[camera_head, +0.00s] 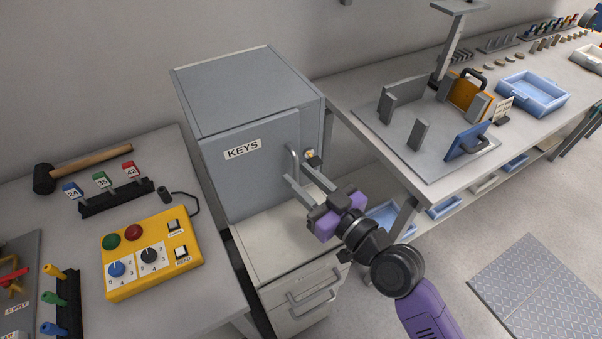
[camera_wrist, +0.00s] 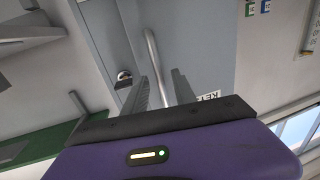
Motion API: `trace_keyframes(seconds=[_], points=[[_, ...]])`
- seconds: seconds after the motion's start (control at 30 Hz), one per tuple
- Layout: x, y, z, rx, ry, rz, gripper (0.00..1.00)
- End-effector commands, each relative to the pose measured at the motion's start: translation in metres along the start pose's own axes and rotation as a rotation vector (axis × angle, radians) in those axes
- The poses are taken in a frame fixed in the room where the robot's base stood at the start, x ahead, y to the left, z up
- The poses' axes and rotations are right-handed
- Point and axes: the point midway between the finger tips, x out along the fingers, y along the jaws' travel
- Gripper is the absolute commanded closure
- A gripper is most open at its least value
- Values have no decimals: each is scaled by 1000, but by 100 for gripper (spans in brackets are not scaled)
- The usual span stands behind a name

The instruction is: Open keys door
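The keys door (camera_head: 245,170) is the grey front of a metal cabinet (camera_head: 245,90), with a "KEYS" label (camera_head: 243,149) on it. It appears shut. Its vertical bar handle (camera_head: 292,165) is near the door's right edge, with a lock (camera_head: 312,157) to its right. My gripper (camera_head: 304,180) is in front of the handle, its two fingers apart and pointing at the door. In the wrist view the handle (camera_wrist: 155,65) shows between and beyond the open fingers (camera_wrist: 160,88). I cannot tell whether a finger touches it.
The cabinet stands on a drawer unit (camera_head: 270,245) with bar handles. A left table holds a yellow control box (camera_head: 150,255) and a hammer (camera_head: 85,165). A right bench (camera_head: 365,125) holds a grey fixture plate and a blue tray (camera_head: 533,95). Floor is open at lower right.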

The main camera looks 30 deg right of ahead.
Motion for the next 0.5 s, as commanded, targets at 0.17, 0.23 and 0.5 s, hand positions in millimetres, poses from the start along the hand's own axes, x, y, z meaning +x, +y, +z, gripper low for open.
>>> trace_keyframes(seconds=[0.17,0.23,0.5], points=[[4,0,1,0,-1,0,67],[4,0,1,0,-1,0,67],[4,0,1,0,-1,0,100]])
